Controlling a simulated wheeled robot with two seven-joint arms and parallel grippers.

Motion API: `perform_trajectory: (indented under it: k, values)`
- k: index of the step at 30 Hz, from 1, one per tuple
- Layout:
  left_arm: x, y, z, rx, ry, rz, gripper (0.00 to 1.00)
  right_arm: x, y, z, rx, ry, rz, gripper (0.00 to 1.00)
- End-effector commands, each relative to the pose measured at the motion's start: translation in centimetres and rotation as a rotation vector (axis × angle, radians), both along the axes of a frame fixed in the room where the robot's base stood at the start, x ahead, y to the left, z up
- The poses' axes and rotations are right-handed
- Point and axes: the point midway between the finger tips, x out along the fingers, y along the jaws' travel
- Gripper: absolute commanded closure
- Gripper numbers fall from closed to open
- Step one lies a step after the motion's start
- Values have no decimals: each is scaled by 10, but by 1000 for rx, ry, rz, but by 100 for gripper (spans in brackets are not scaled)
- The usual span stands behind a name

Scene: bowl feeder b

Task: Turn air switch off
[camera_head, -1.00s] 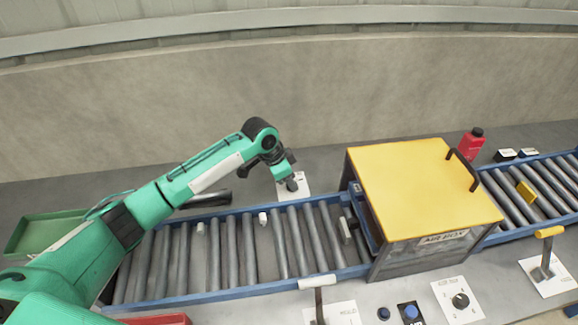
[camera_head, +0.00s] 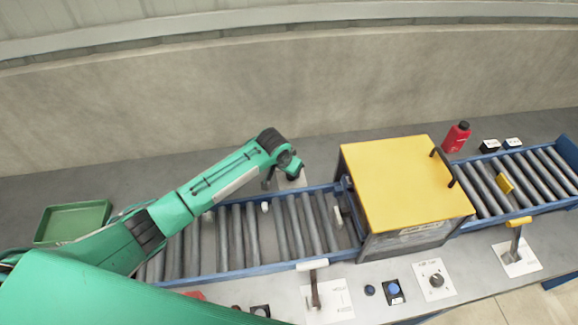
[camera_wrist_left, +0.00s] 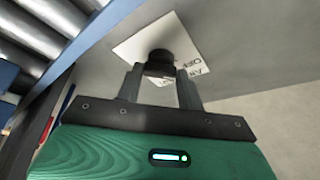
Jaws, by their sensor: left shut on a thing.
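The air switch is a round black knob (camera_wrist_left: 158,60) on a white plate (camera_wrist_left: 140,38) with partly readable black lettering. In the left wrist view the knob sits between the two fingers of my left gripper (camera_wrist_left: 160,78), which is shut on it. In the head view the plate (camera_head: 297,181) lies on the table behind the roller conveyor, and my left wrist covers much of it. The knob itself is hard to make out there. My right gripper is not in view.
A blue-railed roller conveyor (camera_head: 268,268) runs in front of the plate into a yellow-topped box (camera_head: 395,180). A red bottle (camera_head: 456,138) stands behind the box. A green tray (camera_head: 74,222) is at left. Levers, buttons and a dial (camera_head: 436,281) line the front.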

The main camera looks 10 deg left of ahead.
Motion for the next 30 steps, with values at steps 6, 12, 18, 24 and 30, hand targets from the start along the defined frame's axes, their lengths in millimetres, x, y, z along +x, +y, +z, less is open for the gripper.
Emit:
perform_trajectory:
  k: [6,12,18,24,30]
  values:
    - [0,0,0,-1,-1,13,85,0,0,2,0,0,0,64]
    - [0,0,0,-1,-1,13,85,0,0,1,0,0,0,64]
    - [0,0,0,-1,-1,12,41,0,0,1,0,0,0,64]
    - [0,0,0,0,0,11,41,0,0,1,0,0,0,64]
    - [-2,2,8,-1,-2,12,41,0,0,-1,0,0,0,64]
